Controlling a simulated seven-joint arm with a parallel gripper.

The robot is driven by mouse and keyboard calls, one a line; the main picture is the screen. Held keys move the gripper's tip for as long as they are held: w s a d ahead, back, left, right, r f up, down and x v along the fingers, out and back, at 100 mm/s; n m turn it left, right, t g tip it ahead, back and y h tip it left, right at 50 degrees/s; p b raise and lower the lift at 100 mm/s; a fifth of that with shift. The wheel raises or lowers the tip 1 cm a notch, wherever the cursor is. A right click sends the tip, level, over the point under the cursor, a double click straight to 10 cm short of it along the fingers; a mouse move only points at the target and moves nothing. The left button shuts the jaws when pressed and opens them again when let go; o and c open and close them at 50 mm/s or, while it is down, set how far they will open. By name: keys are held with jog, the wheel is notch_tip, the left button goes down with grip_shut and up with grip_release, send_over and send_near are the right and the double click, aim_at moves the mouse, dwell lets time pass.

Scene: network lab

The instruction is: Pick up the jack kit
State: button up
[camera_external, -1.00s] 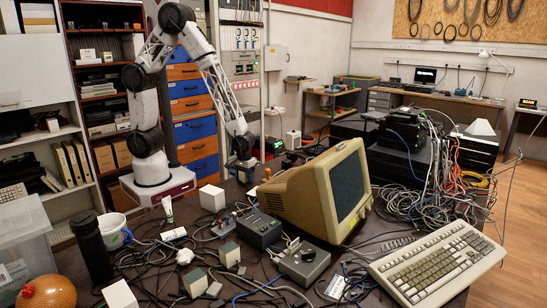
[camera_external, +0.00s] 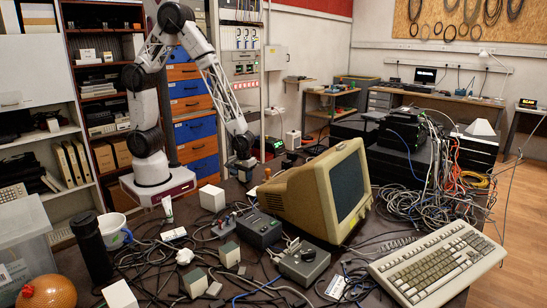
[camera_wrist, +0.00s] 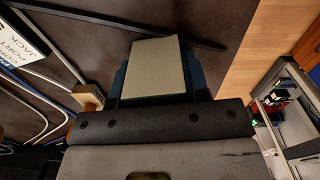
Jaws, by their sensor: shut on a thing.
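My gripper (camera_external: 243,162) is low over the dark table, behind the beige monitor and right of my arm's base. In the wrist view, its dark blue fingers (camera_wrist: 157,80) are shut on a pale grey-beige box, which I take for the jack kit (camera_wrist: 157,66). The fingers flank the box on its left and right sides. In the external view the box is too small and dark to make out at the gripper. I cannot tell whether it touches the table.
The beige monitor (camera_external: 318,190) stands close in front and right of my gripper. A white block (camera_external: 212,197), grey boxes and tangled cables crowd the table's front. In the wrist view, a printed card (camera_wrist: 18,42), cables and a small beige block (camera_wrist: 88,97) lie left of the held box.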

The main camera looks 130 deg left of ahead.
jog(key=shift+r, duration=0.55)
jog(key=shift+s+d+r, duration=0.1)
jog(key=shift+s+r, duration=0.1)
jog(key=shift+r, duration=0.35)
jog(key=shift+s+d+r, duration=0.1)
jog(key=shift+s+r, duration=0.05)
jog(key=shift+r, duration=0.4)
jog(key=s+d+r, duration=0.1)
jog(key=s+d, duration=0.6)
jog(key=s, duration=0.6)
jog(key=shift+s+r, duration=0.2)
jog(key=shift+d, duration=0.1)
jog(key=shift+w, duration=0.1)
